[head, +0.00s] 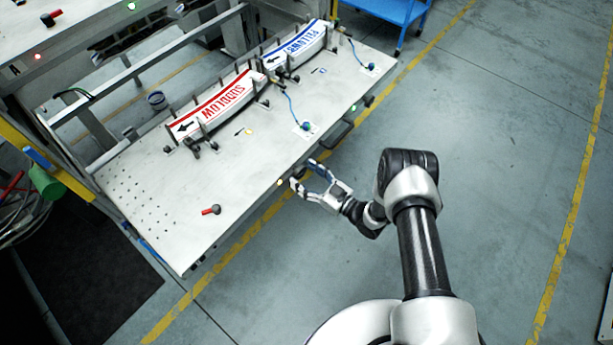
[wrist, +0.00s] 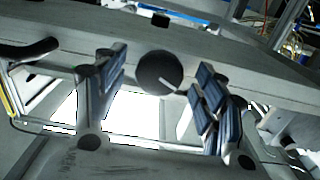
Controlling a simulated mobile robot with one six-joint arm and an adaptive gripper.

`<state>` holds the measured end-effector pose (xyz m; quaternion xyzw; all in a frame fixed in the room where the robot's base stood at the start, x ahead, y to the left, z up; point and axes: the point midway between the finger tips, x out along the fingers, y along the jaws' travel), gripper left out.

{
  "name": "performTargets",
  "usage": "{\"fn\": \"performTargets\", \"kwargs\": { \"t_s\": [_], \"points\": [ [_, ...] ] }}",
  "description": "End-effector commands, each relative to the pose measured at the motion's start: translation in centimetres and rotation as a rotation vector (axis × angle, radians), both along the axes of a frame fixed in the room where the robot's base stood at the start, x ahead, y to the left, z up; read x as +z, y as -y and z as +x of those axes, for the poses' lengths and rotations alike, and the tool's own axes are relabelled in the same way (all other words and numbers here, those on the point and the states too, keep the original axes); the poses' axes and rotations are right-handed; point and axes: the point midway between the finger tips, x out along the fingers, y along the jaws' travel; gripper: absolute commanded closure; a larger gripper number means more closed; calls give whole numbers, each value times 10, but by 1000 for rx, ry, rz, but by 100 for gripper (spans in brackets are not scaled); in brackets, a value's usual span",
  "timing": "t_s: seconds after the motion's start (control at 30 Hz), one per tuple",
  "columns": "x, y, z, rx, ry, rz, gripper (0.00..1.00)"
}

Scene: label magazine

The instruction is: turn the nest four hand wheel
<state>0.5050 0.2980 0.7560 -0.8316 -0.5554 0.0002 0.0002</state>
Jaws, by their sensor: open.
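A round dark hand wheel (wrist: 153,68) with a pale line on its face sits on the front edge of the bench in the wrist view. No nest number is legible on it. In the head view I cannot make this wheel out near my gripper. My gripper (head: 304,175) is open at the bench's front edge. In the wrist view its two padded fingers stand to the left and right of the wheel, apart from it, with nothing between the pads; how far ahead the wheel lies is hard to tell.
The bench top (head: 150,185) carries a red-lettered label stack (head: 220,103) and a blue-lettered one (head: 297,46). A black handle (head: 341,134) juts from the front edge, also seen in the wrist view (wrist: 32,48). A red-tipped lever (head: 211,210) lies nearer. Floor at right is clear.

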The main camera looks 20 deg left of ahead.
Motion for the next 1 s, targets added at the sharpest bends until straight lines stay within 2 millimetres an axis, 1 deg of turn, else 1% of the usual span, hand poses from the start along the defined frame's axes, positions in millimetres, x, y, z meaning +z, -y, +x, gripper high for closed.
{"fn": "performTargets", "kwargs": {
  "t_s": [0.07,0.73,1.0],
  "points": [
    [0,0,0,0,0,0,36],
    [0,0,0,1,0,0,80],
    [-1,0,-1,1,-27,11,80]
  ]
}}
